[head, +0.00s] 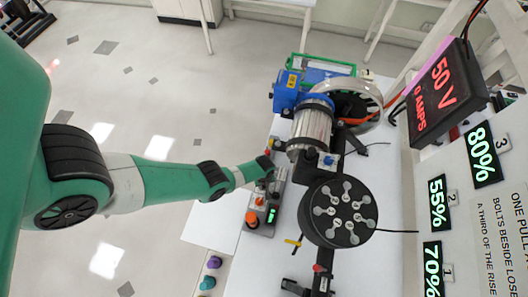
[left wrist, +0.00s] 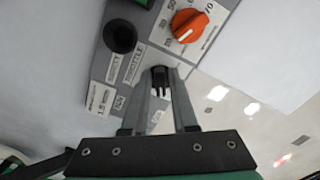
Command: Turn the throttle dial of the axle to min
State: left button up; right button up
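The control box (head: 262,208) stands on the white bench, with orange knobs and a lit green display. In the left wrist view, an orange dial (left wrist: 190,25) with a white pointer line sits on a numbered white scale. A black round knob (left wrist: 120,36) is to its left. A label reading THROTTLE (left wrist: 133,64) lies below and between them; I cannot tell for sure which control it names. My left gripper (left wrist: 160,82) points at the panel just below the orange dial, apart from it in the picture. Its dark tips are close together; whether they hold anything is unclear.
Purple and teal knobs (head: 207,282) lie nearer. A red display (head: 440,95) hangs at right. Open floor lies left.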

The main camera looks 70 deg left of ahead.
aim_at(264, 187)
pick_arm(q)
jog(key=shift+o, duration=1.1)
jog(key=shift+r, duration=0.15)
notch_tip(264, 187, up, 11)
jog(key=p, duration=1.1)
jog(key=shift+r+p, duration=0.2)
jog(key=shift+p, duration=0.15)
